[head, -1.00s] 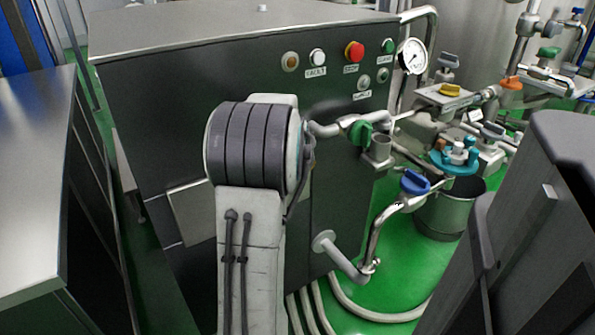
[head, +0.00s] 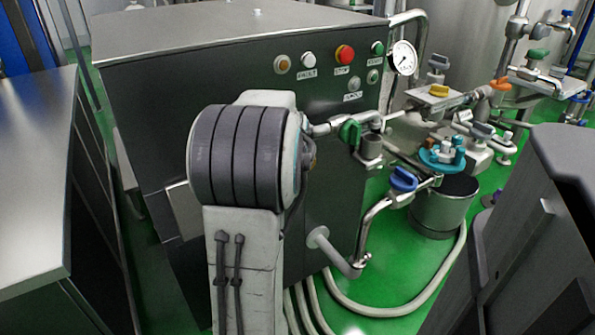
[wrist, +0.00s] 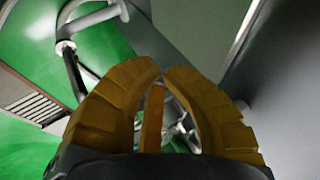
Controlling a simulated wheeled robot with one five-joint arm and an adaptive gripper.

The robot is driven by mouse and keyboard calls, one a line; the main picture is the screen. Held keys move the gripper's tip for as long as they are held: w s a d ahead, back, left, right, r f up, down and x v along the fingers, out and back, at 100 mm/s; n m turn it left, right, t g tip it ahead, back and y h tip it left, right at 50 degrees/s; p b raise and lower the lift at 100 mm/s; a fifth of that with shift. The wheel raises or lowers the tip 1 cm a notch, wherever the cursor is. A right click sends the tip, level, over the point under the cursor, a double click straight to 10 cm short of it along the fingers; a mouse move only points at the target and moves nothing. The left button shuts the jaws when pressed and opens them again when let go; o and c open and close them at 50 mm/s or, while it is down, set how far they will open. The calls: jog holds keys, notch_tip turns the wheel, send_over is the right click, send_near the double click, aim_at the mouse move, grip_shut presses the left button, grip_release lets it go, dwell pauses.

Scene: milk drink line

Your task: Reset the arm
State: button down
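My gripper (wrist: 162,76) shows in the wrist view as two ribbed brown fingers. Their tips meet, with a narrow gap behind them and nothing visibly held. My arm (head: 240,170), with a dark ribbed joint and pale link, stands in front of the dark machine cabinet (head: 150,130) in the head view. My gripper itself cannot be seen in the head view.
The cabinet carries a red button (head: 345,54), a green-handled valve (head: 350,132) and a blue-handled valve (head: 403,179) on piping. A steel bucket (head: 440,212) stands on the green floor. A steel-topped counter (head: 35,180) is at left. A gauge (head: 403,58) is upper right.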

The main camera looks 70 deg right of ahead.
jog(key=shift+p+v, duration=0.6)
jog(key=shift+v, duration=1.85)
jog(key=w+a+r+n+t+y+p, duration=0.1)
jog(key=w+a+r+n+y+p, duration=0.1)
jog(key=w+a+r+n+p, duration=0.7)
jog(key=w+a+r+n+t+y+p, duration=0.15)
jog(key=w+a+r+p, duration=0.4)
jog(key=a, duration=0.85)
jog(key=s+a+r+n+y+p, duration=0.1)
jog(key=s+a+r+n+p, duration=0.1)
jog(key=a, duration=0.5)
jog(key=s+a+r+n+y+p, duration=0.1)
jog(key=s+a+r+n+p, duration=0.2)
jog(key=a+r+n+p, duration=0.2)
jog(key=s+a+r+n+y+p, duration=0.1)
jog(key=a+r+n+p, duration=0.3)
jog(key=a, duration=0.5)
jog(key=s+n+p, duration=0.1)
jog(key=n+p, duration=0.1)
jog(key=p, duration=0.1)
jog(key=shift+s+a+n+y+p, duration=0.2)
jog(key=shift+a+n+y+p, duration=0.1)
jog(key=shift+n+y+p, duration=0.1)
